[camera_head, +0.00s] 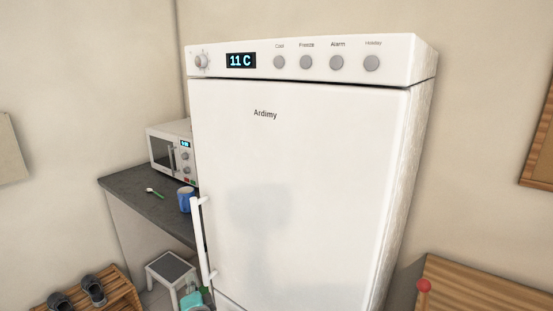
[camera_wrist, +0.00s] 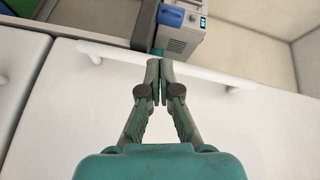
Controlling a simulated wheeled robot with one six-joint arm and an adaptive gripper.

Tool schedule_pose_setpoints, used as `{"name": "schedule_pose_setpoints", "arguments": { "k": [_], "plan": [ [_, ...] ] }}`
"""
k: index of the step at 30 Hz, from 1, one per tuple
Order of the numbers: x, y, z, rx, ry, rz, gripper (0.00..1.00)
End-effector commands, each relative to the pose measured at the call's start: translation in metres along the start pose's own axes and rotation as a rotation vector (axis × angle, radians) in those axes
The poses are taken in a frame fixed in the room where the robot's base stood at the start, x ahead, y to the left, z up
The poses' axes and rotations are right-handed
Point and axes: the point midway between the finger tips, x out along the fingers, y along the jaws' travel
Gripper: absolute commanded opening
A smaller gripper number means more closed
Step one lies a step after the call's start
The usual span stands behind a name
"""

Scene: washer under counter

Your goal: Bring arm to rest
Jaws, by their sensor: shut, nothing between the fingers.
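My gripper (camera_wrist: 159,66) is shut and empty in the wrist view, its two fingertips pressed together. They overlap the white door handle (camera_wrist: 205,72) in the picture; I cannot tell if they touch it. A teal part of my arm (camera_head: 192,300) shows at the bottom of the head view, just below the lower end of the fridge handle (camera_head: 202,240). The white fridge (camera_head: 300,170) stands upright in the middle of the head view, its door looking closed and its display reading 11 C.
Left of the fridge, a dark counter (camera_head: 145,205) holds a microwave (camera_head: 163,152), a blue cup (camera_head: 184,200) and a green spoon (camera_head: 154,193). A stool (camera_head: 171,268) stands below. A shoe rack (camera_head: 118,294) is lower left; a wooden piece (camera_head: 470,290) is lower right.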

Motion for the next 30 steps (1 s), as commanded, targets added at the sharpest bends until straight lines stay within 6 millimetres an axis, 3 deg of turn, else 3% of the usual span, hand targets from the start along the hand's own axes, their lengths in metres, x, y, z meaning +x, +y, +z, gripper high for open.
{"name": "schedule_pose_setpoints", "arguments": {
  "k": [1, 6, 15, 22, 30],
  "plan": [
    [-0.016, 0.027, -0.009, -0.033, 0.005, 0.014, 0.0],
    [-0.071, 0.093, -0.033, -0.153, 0.015, 0.045, 0.0],
    [-0.184, 0.182, -0.069, -0.354, 0.033, 0.1, 0.0],
    [-0.279, 0.226, -0.09, -0.503, 0.047, 0.147, 0.0],
    [-0.392, 0.247, -0.106, -0.67, 0.062, 0.208, 0.0]
  ]
}}
